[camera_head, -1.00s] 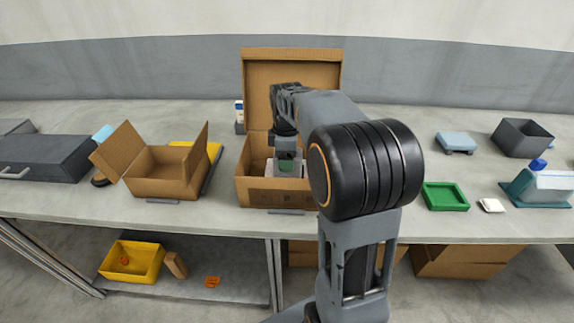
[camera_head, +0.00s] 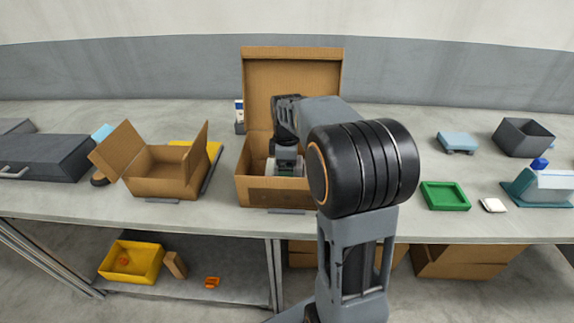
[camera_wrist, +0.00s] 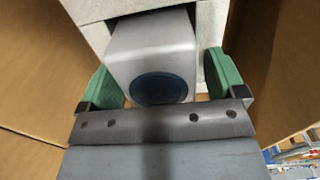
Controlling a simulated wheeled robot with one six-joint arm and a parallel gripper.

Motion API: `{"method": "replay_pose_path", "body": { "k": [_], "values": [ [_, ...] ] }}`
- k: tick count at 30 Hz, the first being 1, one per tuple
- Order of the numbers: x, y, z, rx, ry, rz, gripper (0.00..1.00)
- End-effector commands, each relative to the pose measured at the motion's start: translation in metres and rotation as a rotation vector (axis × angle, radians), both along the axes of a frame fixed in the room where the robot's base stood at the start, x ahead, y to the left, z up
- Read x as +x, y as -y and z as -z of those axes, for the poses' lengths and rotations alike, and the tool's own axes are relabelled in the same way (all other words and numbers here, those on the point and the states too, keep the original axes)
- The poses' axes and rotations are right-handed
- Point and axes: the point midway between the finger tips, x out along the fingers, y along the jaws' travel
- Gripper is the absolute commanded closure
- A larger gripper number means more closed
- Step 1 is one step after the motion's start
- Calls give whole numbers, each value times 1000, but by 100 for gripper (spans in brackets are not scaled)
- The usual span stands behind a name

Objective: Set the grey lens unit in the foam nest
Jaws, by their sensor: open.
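The grey lens unit (camera_wrist: 153,50) is a light grey block with a round dark blue lens facing the wrist camera. It sits in the opening of the pale foam nest (camera_wrist: 212,22), with dark gaps at its sides. How deep it sits is hidden. The nest is inside the open cardboard box (camera_head: 292,88) on the bench. My gripper (camera_wrist: 161,80) is open, with one green finger pad on each side of the lens unit. In the head view my gripper (camera_head: 286,170) is down inside the box, and the lens unit is hidden there.
The box walls stand close on both sides of my gripper, with the lid upright behind. A smaller open carton (camera_head: 158,180) is to the left. A green tray (camera_head: 445,196) and a grey bin (camera_head: 522,138) are to the right. Bare bench lies between them.

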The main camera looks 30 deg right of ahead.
Motion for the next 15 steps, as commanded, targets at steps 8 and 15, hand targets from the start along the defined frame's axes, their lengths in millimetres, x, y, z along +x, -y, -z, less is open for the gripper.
{"method": "replay_pose_path", "body": {
  "k": [8, 15],
  "values": [
    [0, 0, -10, -1, 3, 0, 11],
    [1, 0, -53, -1, 4, 0, 11]
  ]
}}
